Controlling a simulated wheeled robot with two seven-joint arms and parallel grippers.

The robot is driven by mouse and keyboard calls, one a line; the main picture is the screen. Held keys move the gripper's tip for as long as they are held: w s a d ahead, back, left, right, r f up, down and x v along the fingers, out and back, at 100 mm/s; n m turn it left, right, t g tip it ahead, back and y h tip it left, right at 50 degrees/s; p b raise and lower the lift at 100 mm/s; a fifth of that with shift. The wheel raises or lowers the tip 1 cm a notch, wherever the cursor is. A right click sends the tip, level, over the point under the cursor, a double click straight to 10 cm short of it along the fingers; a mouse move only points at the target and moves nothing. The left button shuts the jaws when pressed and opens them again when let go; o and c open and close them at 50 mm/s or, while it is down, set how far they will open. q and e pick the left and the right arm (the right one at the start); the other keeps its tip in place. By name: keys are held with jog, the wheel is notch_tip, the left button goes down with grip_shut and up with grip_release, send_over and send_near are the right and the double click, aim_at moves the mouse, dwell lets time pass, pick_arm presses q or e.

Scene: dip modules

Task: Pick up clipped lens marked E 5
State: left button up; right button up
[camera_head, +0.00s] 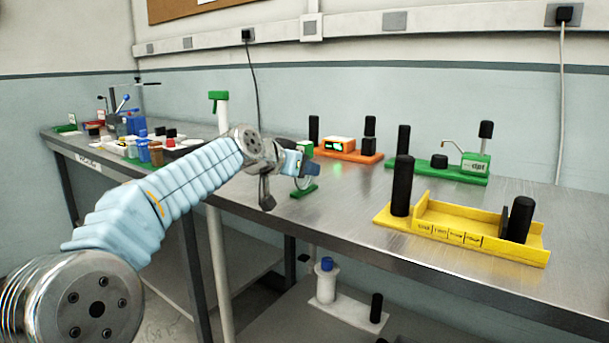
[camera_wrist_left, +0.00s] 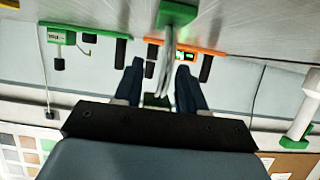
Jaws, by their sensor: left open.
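The clipped lens is a thin clear disc (camera_head: 302,183) on a small green base (camera_head: 304,191), standing upright near the table's front edge. A green and white piece (camera_head: 305,147) shows just above my gripper. No E 5 mark is legible. In the upside-down left wrist view the lens (camera_wrist_left: 168,65) is seen nearly edge-on, with its green base (camera_wrist_left: 178,14) at the top. My left gripper (camera_head: 296,163) is at the lens, its dark blue fingers (camera_wrist_left: 160,70) open, one on each side of it. Whether they touch cannot be told. My right gripper is not in view.
Behind stands an orange module (camera_head: 348,154) with black posts, with a green module (camera_head: 437,173) to its right. A yellow tray (camera_head: 463,230) is at the front right. A white post with a green top (camera_head: 220,108) stands left. Bare metal table lies right of the lens.

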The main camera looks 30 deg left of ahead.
pick_arm(q)
jog(key=shift+w+f, duration=0.15)
jog(key=shift+w, duration=0.25)
jog(key=shift+c, duration=0.3)
jog(key=c, duration=0.6)
jog(key=shift+c, duration=0.2)
